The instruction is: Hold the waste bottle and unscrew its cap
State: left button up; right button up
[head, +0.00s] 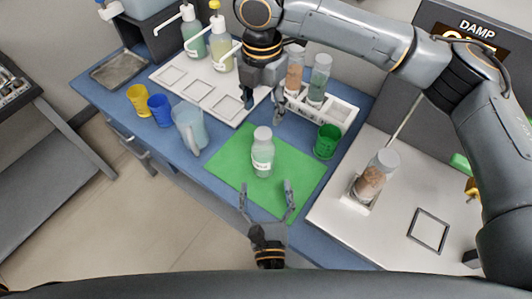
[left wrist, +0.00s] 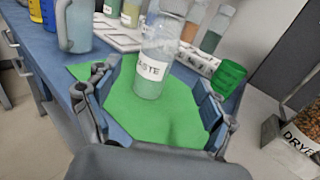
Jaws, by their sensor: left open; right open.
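The waste bottle (head: 263,158) stands upright on the green mat (head: 230,160). It is clear with pale green contents, a white label and a whitish cap (head: 263,134). In the left wrist view the bottle (left wrist: 152,72) stands beyond the fingertips, its label reading WASTE; the cap is not clear there. My left gripper (head: 267,188) is open and empty, in front of the bottle and apart from it, with its fingers pointing towards it. My right gripper (head: 264,108) is open above the table behind the bottle, pointing down, and holds nothing.
A jug (head: 190,130), blue cup (head: 160,107) and yellow cup (head: 139,98) stand left of the mat. A green cup (head: 327,141) stands at its right. Racked tubes (head: 318,80) and pump bottles (head: 221,55) are behind. A container (head: 376,175) stands right.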

aim_at(264, 151)
pick_arm(q)
jog(key=w, duration=1.1)
jog(key=shift+a, duration=0.2)
grip_shut()
